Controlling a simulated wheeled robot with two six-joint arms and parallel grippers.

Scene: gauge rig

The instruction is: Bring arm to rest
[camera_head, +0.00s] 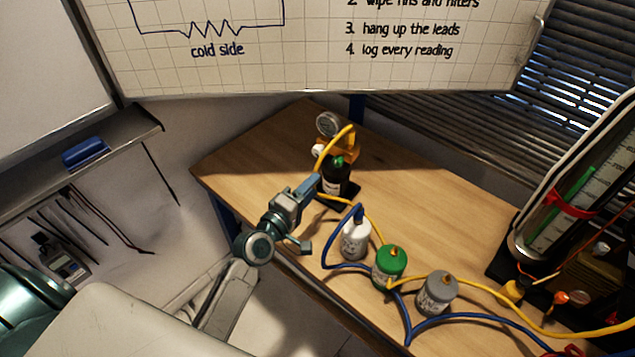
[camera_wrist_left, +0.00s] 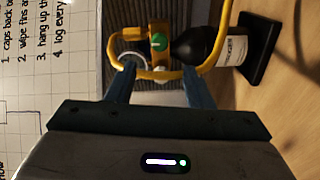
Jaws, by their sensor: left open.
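My left gripper (camera_head: 312,212) is open above the front edge of the wooden table, its fingers spread and nothing seen between them. In the left wrist view the two blue fingers (camera_wrist_left: 159,80) stand apart, with a yellow hose (camera_wrist_left: 150,72) crossing beyond their tips. The gripper is close to a dark bottle (camera_head: 335,178) on a black base and to a gauge (camera_head: 328,123) behind it. Whether a finger touches the bottle or hose I cannot tell. My right gripper is not in view.
A white bottle (camera_head: 355,241), a green canister (camera_head: 389,265) and a grey canister (camera_head: 436,293) stand right of the gripper among blue and yellow hoses. A tall framed tube rig (camera_head: 560,215) is at the right. The table's far left (camera_head: 255,150) is bare.

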